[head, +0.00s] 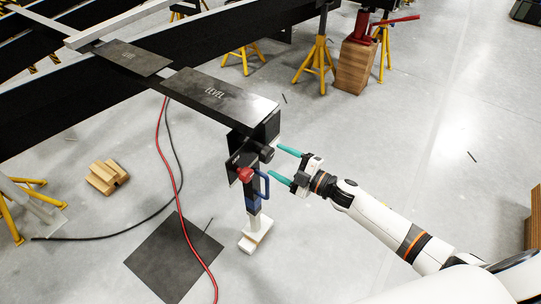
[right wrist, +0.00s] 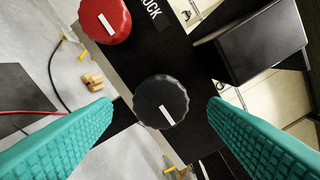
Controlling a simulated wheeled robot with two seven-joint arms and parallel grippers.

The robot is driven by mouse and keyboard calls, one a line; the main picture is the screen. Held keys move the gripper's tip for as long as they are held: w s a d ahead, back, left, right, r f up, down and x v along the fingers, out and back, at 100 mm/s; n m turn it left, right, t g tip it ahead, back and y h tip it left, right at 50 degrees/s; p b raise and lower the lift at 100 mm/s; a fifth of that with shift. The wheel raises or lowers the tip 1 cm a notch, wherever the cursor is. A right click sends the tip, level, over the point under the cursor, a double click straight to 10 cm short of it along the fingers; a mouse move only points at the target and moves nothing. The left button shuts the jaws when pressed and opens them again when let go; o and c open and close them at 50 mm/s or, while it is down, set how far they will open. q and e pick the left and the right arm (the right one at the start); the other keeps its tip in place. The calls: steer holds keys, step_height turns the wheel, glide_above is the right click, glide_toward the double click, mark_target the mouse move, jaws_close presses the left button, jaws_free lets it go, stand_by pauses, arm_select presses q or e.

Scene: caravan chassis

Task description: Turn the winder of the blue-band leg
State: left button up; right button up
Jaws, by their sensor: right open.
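The blue-band leg (head: 253,203) stands upright under the dark chassis corner, its foot on a pale block. A black ribbed knob, seemingly the winder (head: 267,154), sticks out near its top; it also shows in the right wrist view (right wrist: 160,101), with a white mark at its lower edge. A red knob (head: 245,174) is beside it, also seen in the right wrist view (right wrist: 105,20) near the word LOCK. My right gripper (head: 274,160) is open with teal fingers pointing at the black knob. In the right wrist view the knob lies between the fingertips, apparently untouched. My left gripper is not in view.
A plate marked LEVEL (head: 214,94) is above. A red hose (head: 172,165) and a dark mat (head: 172,258) lie on the floor.

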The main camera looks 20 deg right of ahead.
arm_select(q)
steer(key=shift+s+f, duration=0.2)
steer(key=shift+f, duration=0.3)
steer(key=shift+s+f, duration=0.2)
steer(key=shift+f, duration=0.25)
arm_select(e)
steer(key=v, duration=0.7)
steer(key=shift+s+d, duration=0.15)
steer(key=shift+s, duration=0.05)
